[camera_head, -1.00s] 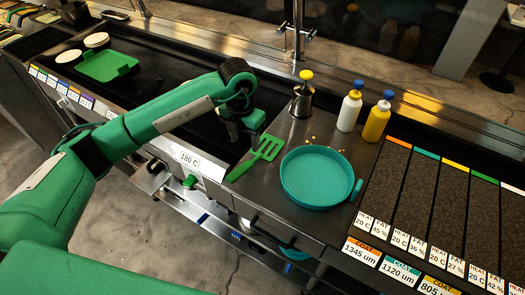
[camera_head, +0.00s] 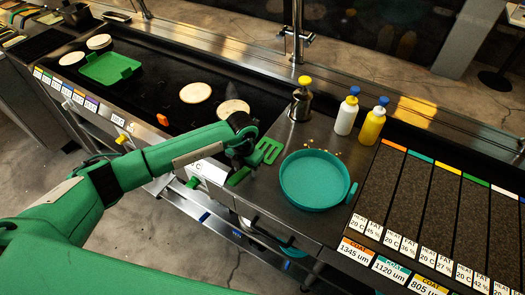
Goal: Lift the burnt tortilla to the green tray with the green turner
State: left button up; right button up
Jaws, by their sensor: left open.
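The green turner (camera_head: 269,151) lies on the steel counter, left of the teal pan. Its slotted head is visible, and its handle is partly hidden behind my left gripper. My left gripper (camera_head: 240,166) is open, low over the turner's handle; whether it touches the handle cannot be told. Two pale tortillas lie on the dark griddle, one (camera_head: 195,92) in the middle and one (camera_head: 233,107) just behind my arm. Neither looks clearly burnt from here. The green tray (camera_head: 110,68) sits at the left end of the griddle. My right gripper is not in view.
A teal pan (camera_head: 315,180) stands right of the turner. A yellow-topped steel container (camera_head: 301,102), a white bottle (camera_head: 346,115) and a yellow bottle (camera_head: 372,127) stand behind it. More pale discs (camera_head: 71,58) lie near the tray.

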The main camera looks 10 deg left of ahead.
pick_arm(q)
jog(key=shift+f, duration=0.55)
jog(key=c, duration=1)
jog(key=shift+r, duration=0.1)
jog(key=shift+c, duration=0.2)
notch_tip(320, 180, up, 20)
jog(key=b, duration=0.5)
jog(key=shift+b, duration=0.4)
